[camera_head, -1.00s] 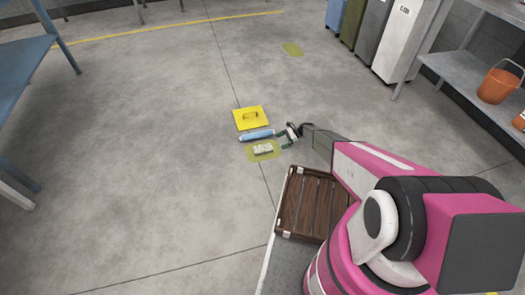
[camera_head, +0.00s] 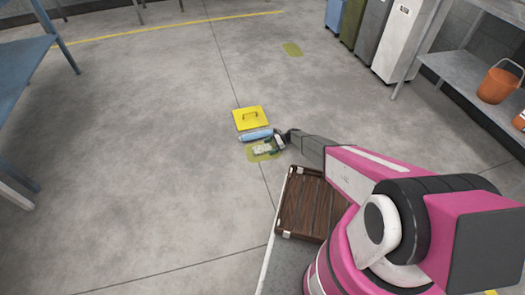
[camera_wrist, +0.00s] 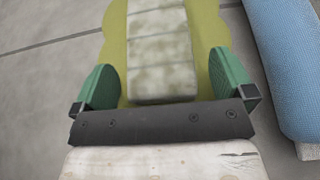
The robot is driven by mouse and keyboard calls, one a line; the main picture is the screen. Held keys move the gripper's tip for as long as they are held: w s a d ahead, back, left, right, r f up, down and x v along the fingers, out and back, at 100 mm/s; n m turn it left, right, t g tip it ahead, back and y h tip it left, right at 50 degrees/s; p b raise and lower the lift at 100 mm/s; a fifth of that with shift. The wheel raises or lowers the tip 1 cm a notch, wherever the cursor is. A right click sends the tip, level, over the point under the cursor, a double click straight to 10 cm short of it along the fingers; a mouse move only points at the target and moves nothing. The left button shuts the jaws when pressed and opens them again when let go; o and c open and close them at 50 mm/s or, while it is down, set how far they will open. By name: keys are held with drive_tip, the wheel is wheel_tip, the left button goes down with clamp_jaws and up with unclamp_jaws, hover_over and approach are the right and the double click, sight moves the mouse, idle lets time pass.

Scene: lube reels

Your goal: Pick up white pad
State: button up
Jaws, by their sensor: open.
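The white pad (camera_wrist: 159,52) is a pale, green-stained block with cross grooves. It lies on a yellow-green patch (camera_wrist: 204,60) on the floor. In the head view the pad (camera_head: 263,150) shows just left of my gripper (camera_head: 274,145). In the wrist view my gripper (camera_wrist: 165,80) is open, its two green fingers on either side of the pad's near end, with gaps between them and the pad. I cannot tell the exact height of the fingers above the floor.
A blue roll (camera_head: 256,134) lies close beside the pad, and also shows at the right of the wrist view (camera_wrist: 290,70). A yellow plate with a handle (camera_head: 250,118) lies behind it. A brown wooden crate (camera_head: 303,207) is nearer me. The floor to the left is clear.

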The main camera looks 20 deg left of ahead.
drive_tip(key=c, duration=1)
drive_tip(key=shift+c, duration=0.2)
